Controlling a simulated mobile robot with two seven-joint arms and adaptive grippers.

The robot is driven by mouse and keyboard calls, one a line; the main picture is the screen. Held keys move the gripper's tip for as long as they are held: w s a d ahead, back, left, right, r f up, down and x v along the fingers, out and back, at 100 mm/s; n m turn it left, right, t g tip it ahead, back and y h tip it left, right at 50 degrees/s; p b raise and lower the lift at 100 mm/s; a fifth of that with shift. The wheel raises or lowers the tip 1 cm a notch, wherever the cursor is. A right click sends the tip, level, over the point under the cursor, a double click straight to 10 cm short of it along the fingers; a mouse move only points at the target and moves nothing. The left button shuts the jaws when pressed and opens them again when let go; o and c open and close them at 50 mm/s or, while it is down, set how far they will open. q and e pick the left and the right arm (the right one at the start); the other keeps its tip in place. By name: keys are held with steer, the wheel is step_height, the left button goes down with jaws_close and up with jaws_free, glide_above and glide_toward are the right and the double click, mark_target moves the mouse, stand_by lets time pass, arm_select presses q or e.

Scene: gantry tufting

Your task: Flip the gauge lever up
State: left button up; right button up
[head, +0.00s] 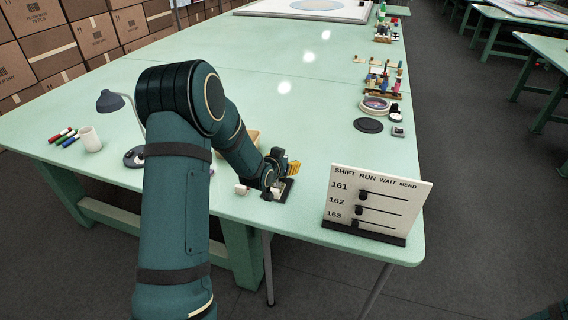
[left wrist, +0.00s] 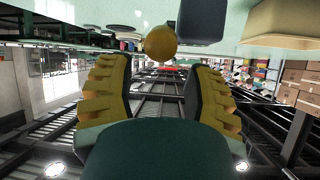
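In the head view my left gripper (head: 286,167) is low over the near table edge, beside a small device with a dark base (head: 287,186), probably the gauge. The gripper and arm hide much of it. In the left wrist view the gripper (left wrist: 157,70) is open, its two yellow-padded fingers wide apart with nothing between them. A yellow ball (left wrist: 160,42), which looks like the lever's knob, shows just past the fingertips, roughly centred. A dark block (left wrist: 202,20) is beside it. The lever's tilt cannot be told.
A white board (head: 385,199) with several sliders stands to the right on the green table (head: 300,120). A desk lamp (head: 111,102), a white cup (head: 90,139) and markers (head: 62,135) are at left. A black disc (head: 368,125) lies behind the board. The table's middle is clear.

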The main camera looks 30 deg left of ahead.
arm_select(q)
steer(key=shift+s, duration=0.1)
steer(key=v, duration=1.2)
steer(key=shift+d, duration=0.1)
